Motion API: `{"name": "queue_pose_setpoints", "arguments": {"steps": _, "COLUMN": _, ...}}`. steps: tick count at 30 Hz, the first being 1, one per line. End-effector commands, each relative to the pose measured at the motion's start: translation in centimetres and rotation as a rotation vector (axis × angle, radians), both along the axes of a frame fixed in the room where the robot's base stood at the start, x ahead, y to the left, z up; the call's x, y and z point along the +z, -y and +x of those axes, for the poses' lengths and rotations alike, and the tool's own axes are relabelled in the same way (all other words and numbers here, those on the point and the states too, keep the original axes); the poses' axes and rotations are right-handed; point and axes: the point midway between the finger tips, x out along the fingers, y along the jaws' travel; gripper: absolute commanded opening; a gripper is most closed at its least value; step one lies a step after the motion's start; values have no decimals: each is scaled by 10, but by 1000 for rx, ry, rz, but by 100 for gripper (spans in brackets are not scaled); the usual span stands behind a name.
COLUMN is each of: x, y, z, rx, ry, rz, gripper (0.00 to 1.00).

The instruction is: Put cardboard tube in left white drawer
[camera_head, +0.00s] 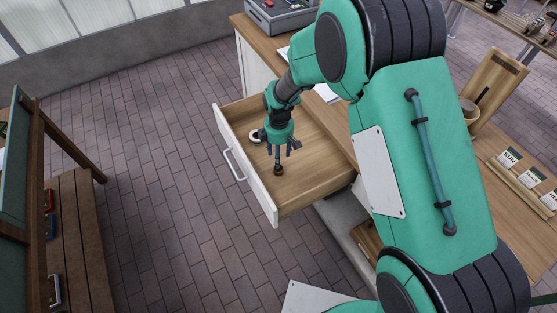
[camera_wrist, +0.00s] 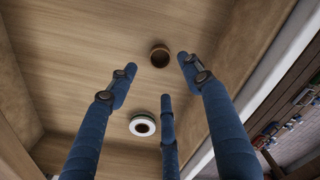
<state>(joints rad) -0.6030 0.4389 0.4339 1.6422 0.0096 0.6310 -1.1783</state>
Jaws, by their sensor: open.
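The white drawer (camera_head: 245,172) is pulled open; its front is white and its inside is wood. The cardboard tube (camera_head: 278,170), small and brown with a dark opening, is in the drawer; it also shows in the wrist view (camera_wrist: 160,56), apparently resting on the drawer floor. My gripper (camera_head: 280,151) points down into the drawer, close to the tube. In the wrist view its blue fingers (camera_wrist: 157,86) are spread, with nothing between them. The tube sits just beyond the fingertips, apparently clear of them.
The wooden counter (camera_head: 262,45) is above the drawer. A wooden bench (camera_head: 80,230) stands left, with open brick floor between.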

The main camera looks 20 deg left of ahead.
Motion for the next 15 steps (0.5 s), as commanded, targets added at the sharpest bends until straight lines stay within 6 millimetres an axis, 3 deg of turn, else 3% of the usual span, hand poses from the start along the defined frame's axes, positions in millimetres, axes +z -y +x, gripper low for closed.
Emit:
{"name": "queue_pose_setpoints", "arguments": {"steps": 6, "x": 27, "y": 0, "z": 0, "rx": 0, "ry": 0, "rz": 0, "gripper": 50}}
{"name": "queue_pose_setpoints", "arguments": {"steps": 15, "x": 35, "y": 0, "z": 0, "rx": 0, "ry": -1, "rz": 0, "gripper": 50}}
